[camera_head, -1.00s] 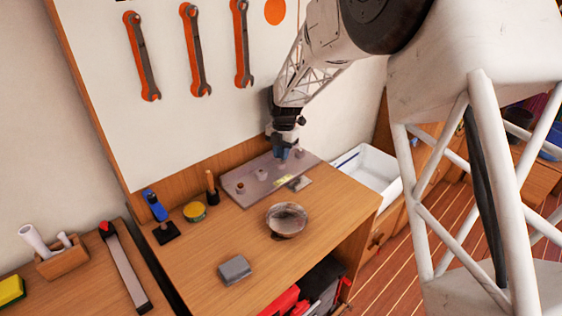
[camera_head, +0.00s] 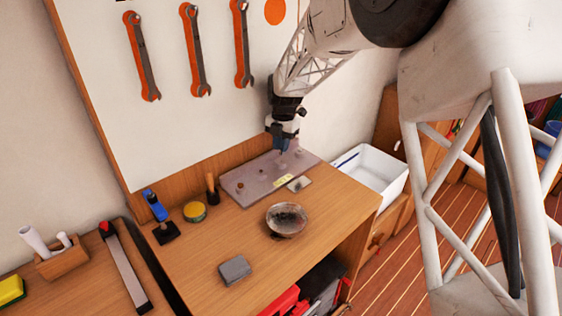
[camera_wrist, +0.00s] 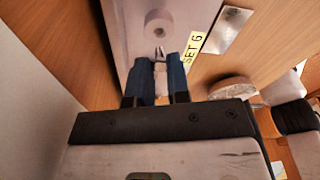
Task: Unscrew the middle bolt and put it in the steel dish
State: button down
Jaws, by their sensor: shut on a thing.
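A grey plate (camera_head: 250,191) lies at the back of the wooden bench, with small bolts or bosses along it. A dark bolt (camera_head: 240,185) stands near its left end. My gripper (camera_head: 282,149) is over the right half of the plate, pointing down. In the wrist view its blue fingers (camera_wrist: 160,80) are shut on a small pale piece, apparently the bolt, mostly hidden between them. I cannot tell whether it is clear of the plate. A round boss (camera_wrist: 158,22) shows ahead of the fingertips. The steel dish (camera_head: 287,232) stands on the bench in front of the plate.
A yellow label (camera_wrist: 195,46) and a metal piece (camera_wrist: 228,30) lie beside the fingers. A grey block (camera_head: 235,270), a yellow tin (camera_head: 195,212) and a blue-handled tool (camera_head: 156,207) stand on the bench. A white bin (camera_head: 372,170) is at the right.

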jog(key=shift+r, duration=1.1)
jog(key=shift+s, duration=0.15)
jog(key=shift+s+r, duration=0.15)
jog(key=shift+s, duration=0.1)
jog(key=s+r+n, duration=0.1)
jog(key=s+r, duration=0.2)
jog(key=s, duration=0.7)
jog(key=r+n, duration=0.1)
send_over(286, 223)
jog(key=shift+w+d, duration=0.1)
jog(key=shift+w, duration=0.15)
jog(key=shift+f, duration=0.2)
jog(key=shift+f, duration=5.3)
